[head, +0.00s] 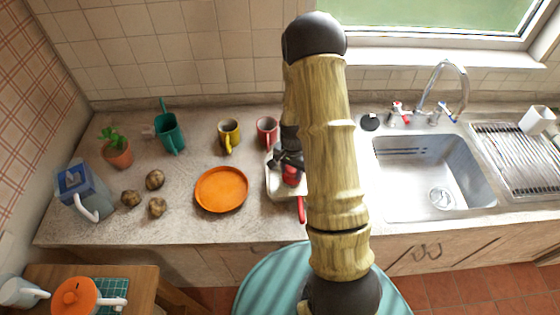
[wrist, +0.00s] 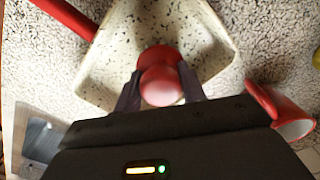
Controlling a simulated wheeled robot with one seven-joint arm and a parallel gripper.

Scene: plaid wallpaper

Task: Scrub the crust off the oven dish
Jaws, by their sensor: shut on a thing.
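The oven dish (wrist: 205,35) is a pale, angular dish, with dark specks of crust across its inside in the wrist view. In the head view the dish (head: 276,190) stands on the counter, partly hidden by my arm. My gripper (wrist: 160,82) is shut on a red scrubber (wrist: 160,86) with a rounded knob, held over the inside of the dish. The scrubber's underside is hidden, so contact with the dish cannot be told. The scrubber also shows in the head view (head: 291,176).
A red bar (head: 301,210) lies at the dish's front edge. A red mug (head: 267,130) and yellow mug (head: 229,134) stand behind, an orange plate (head: 221,189) to the left. The sink (head: 425,180) is to the right. Potatoes (head: 155,180) lie farther left.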

